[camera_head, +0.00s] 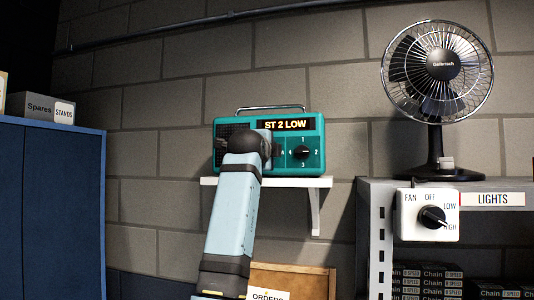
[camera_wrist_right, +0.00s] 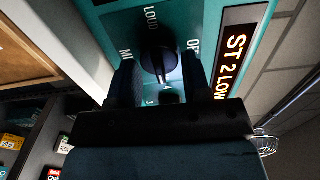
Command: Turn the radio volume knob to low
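The teal radio (camera_head: 313,130) stands on a white wall shelf (camera_head: 292,182), and its lit display (camera_head: 285,125) reads "ST 2 LOW". My right arm reaches up to the radio's front and hides the volume knob in the head view. In the right wrist view the dark volume knob (camera_wrist_right: 158,60) shows among the labels LOUD, OFF and a partly hidden "MI". My right gripper (camera_wrist_right: 160,75) has its fingers apart, one on each side of the knob, with a gap seen beside it. The low mark is hidden. My left gripper is not in view.
The radio's station knob (camera_head: 301,152), numbered 1 to 4, is just right of my gripper. A fan (camera_head: 438,75) stands on a grey rack at right, above a white fan switch box (camera_head: 428,215). A blue cabinet (camera_head: 50,200) is at left.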

